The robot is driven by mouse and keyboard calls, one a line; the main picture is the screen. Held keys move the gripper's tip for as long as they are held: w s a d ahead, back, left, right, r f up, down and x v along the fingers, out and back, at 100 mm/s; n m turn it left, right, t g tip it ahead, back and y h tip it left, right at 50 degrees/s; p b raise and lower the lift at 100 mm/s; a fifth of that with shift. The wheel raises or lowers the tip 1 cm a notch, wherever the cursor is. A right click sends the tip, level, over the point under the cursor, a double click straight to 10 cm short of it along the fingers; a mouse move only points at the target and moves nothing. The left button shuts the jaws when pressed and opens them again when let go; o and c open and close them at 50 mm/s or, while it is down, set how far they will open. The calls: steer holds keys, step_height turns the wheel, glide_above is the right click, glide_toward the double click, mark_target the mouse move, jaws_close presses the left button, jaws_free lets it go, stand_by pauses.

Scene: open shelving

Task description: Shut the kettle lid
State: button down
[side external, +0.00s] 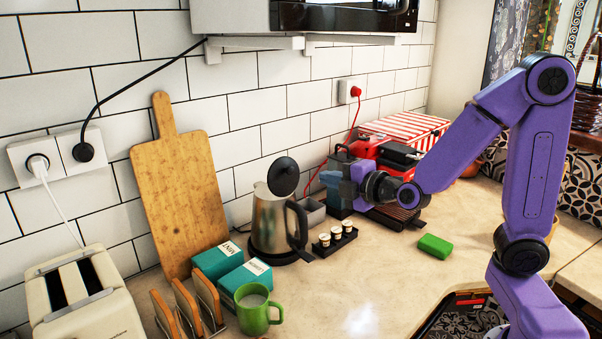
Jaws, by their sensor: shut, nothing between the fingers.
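The kettle (268,222) is silver with a black handle on its right side and stands on a dark base on the counter. Its round black lid (284,176) is open, standing up above the kettle's top. My gripper (329,179) is to the right of the lid, at about its height in the picture, and points left towards it. A gap shows between the gripper and the lid. The gripper is shut and empty; its fingertips are small and hard to separate from the dark things behind them.
A tray of small cups (335,240) stands right of the kettle. Teal boxes (232,270), a green mug (256,309) and a toaster (82,297) are to the left. A green block (434,246) lies on the right. The front middle counter is clear; a microwave (340,16) hangs above.

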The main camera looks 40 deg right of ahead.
mark_target(292, 170)
steer(key=shift+w+f, duration=0.3)
steer(key=shift+w, duration=1.3)
steer(key=shift+w+f, duration=0.25)
steer(key=shift+w, duration=1.3)
steer(key=shift+w+f, duration=0.3)
steer(key=shift+w, duration=1.3)
